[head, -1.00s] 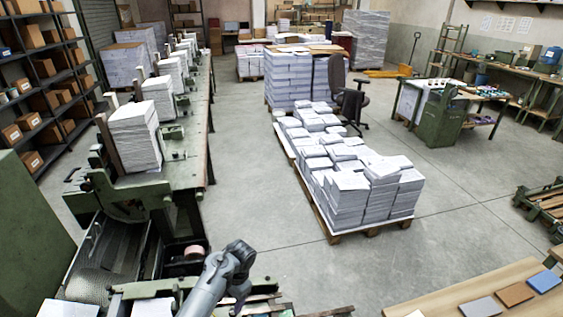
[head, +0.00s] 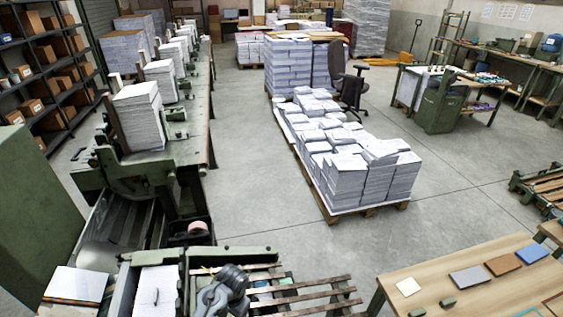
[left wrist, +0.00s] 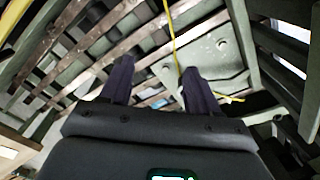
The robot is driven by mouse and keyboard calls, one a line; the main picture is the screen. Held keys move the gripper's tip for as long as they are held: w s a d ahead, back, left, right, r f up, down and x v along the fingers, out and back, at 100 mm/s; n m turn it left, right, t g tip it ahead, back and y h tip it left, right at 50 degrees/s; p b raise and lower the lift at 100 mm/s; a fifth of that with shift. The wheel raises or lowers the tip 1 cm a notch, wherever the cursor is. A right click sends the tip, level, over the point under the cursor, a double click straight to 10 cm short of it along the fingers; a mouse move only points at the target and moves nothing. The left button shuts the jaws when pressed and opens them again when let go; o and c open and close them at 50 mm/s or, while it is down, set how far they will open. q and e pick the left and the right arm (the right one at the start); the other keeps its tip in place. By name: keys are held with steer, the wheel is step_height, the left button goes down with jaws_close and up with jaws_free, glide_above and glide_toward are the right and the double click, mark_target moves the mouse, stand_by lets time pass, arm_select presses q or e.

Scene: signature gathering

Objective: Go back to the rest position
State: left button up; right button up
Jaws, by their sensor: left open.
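My left gripper shows in the left wrist view (left wrist: 158,85), where its two dark fingers stand apart with nothing held between them. It faces a slatted pallet (left wrist: 130,50) and a green metal plate (left wrist: 215,55) with a yellow cord crossing it. In the head view, part of my left arm (head: 224,292) shows low at the bottom edge, over the green machine by the pallet slats. Its fingertips cannot be made out there. My right gripper is not in either view.
The green gathering machine (head: 190,130) with paper stacks (head: 138,115) runs along the left. A pallet of booklets (head: 365,212) stands mid-floor. A wooden table (head: 440,280) with coloured covers is at lower right. Open floor (head: 250,190) lies between machine and pallet.

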arm_select(q)
steer(key=s+a+f+n+t+h+b, duration=0.1)
steer(key=s+a+f+b, duration=0.1)
steer(key=s, duration=0.6)
steer(key=s+a+f+n+t+b, duration=0.1)
steer(key=s+a+f+n+b, duration=0.1)
steer(key=s, duration=0.6)
steer(key=s+a+r+n+t+b, duration=0.1)
steer(key=s+r+b, duration=0.15)
steer(key=s, duration=0.45)
steer(key=s+a+r+t+b, duration=0.1)
steer(key=s+a+r, duration=0.1)
steer(key=s+r, duration=0.3)
step_height(320, 180, up, 28)
steer(key=s+p, duration=0.1)
steer(key=p, duration=2.8)
steer(key=shift+s+r+h, duration=0.15)
steer(key=shift+s+h, duration=0.05)
steer(key=shift+h, duration=0.1)
steer(key=shift+d, duration=0.1)
